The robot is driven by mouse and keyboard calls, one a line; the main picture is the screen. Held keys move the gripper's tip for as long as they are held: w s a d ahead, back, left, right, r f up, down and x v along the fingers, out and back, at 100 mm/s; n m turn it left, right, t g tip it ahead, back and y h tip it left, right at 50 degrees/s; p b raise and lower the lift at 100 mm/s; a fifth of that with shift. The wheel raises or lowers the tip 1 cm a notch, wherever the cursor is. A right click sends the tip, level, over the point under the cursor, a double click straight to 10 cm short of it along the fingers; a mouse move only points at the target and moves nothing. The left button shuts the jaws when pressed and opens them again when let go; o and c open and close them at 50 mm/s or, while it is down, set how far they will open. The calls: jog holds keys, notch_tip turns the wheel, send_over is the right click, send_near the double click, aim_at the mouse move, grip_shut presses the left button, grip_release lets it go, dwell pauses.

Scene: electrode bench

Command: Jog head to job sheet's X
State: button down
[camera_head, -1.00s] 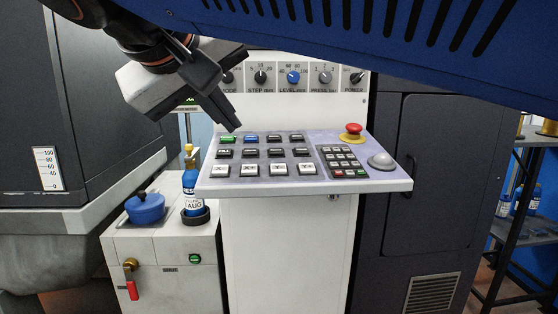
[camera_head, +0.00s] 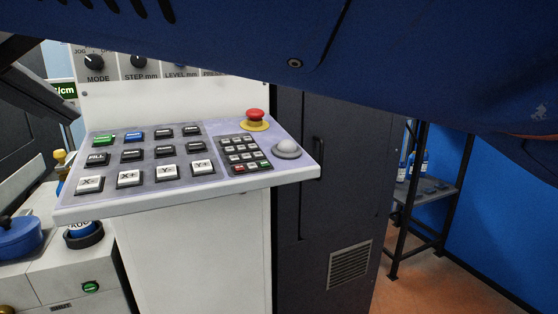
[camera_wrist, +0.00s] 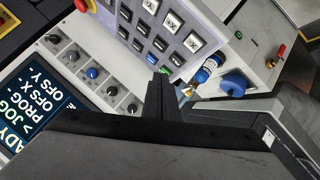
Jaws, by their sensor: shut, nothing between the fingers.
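A sloped lilac key panel (camera_head: 215,128) holds white keys along its front: X- (camera_head: 88,184), X+ (camera_head: 129,178), Y- (camera_head: 165,172) and Y+ (camera_head: 202,167). Behind them are black keys, a green key (camera_head: 103,139) and a blue key (camera_head: 133,136). The MODE knob (camera_head: 94,62) and STEP knob (camera_head: 138,60) are on the upright face. In the wrist view, my gripper (camera_wrist: 160,84) is shut and empty, its tips in front of the panel's key rows. The display (camera_wrist: 38,100) shows "> JOG", "PROG" and "OFS X -", partly cut off. I see no job sheet.
A red stop button (camera_head: 255,116), a keypad (camera_head: 243,153) and a grey dome (camera_head: 287,148) are on the panel's right. A blue lidded pot (camera_head: 20,238) stands at lower left. A shelf rack (camera_head: 430,190) stands right, with open floor before it.

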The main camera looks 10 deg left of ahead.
jog(key=shift+w+a+f, duration=0.1)
jog(key=shift+w+f, duration=0.1)
jog(key=shift+f, duration=1)
jog(key=shift+w+a+f, duration=0.15)
jog(key=shift+w+f, duration=0.1)
jog(key=shift+f, duration=1)
jog(key=shift+w+a+f, duration=0.1)
jog(key=shift+w+f, duration=0.1)
jog(key=shift+f, duration=1)
jog(key=shift+f, duration=0.1)
jog(key=shift+w+f, duration=0.1)
jog(key=shift+f, duration=0.2)
jog(key=shift+a+f, duration=0.1)
jog(key=shift+f, duration=0.25)
jog(key=shift+r, duration=0.75)
jog(key=shift+s+d+r, duration=0.1)
jog(key=shift+s+r, duration=0.1)
jog(key=shift+r, duration=0.6)
jog(key=shift+s+d+r, duration=0.15)
jog(key=shift+r, duration=0.7)
jog(key=shift+s+d+r, duration=0.1)
jog(key=shift+s+r, duration=0.1)
jog(key=shift+r, duration=0.6)
dwell(0.4)
